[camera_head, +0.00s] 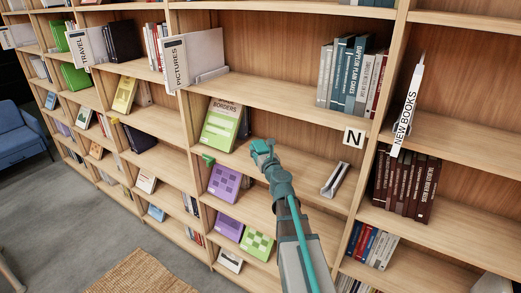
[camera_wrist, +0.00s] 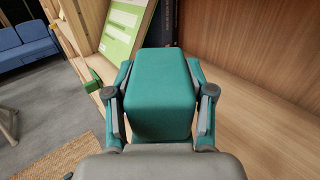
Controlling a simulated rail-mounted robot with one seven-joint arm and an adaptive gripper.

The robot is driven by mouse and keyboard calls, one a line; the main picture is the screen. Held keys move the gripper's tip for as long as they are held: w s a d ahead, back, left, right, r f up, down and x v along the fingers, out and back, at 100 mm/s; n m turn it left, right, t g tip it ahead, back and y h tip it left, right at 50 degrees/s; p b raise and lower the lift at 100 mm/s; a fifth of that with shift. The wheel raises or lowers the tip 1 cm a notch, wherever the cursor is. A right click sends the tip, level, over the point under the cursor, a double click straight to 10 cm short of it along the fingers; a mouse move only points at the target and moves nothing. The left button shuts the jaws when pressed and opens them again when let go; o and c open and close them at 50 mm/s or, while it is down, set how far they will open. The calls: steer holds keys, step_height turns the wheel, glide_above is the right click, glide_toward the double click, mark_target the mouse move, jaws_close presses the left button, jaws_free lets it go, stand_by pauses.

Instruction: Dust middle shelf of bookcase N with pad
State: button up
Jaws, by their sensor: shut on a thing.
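My gripper (camera_head: 268,163) is shut on a teal pad (camera_wrist: 162,85); in the wrist view the fingers lie along both sides of the pad. The pad (camera_head: 262,147) is at the front part of a shelf (camera_head: 300,167) of bookcase N, below the N sign (camera_head: 353,138). I cannot tell whether the pad touches the board. On this shelf, a green book (camera_head: 221,125) with "Borders" on it leans at the left, with dark books behind it. A grey metal bookend (camera_head: 335,180) stands at the right.
The board between pad and bookend is bare. A small green piece (camera_head: 208,159) sits on the shelf's front edge at left; it also shows in the wrist view (camera_wrist: 92,82). A purple book (camera_head: 224,183) stands one shelf below. Several books (camera_head: 345,75) stand one shelf above.

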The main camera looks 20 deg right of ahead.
steer(key=shift+r, duration=0.1)
steer(key=shift+r, duration=0.95)
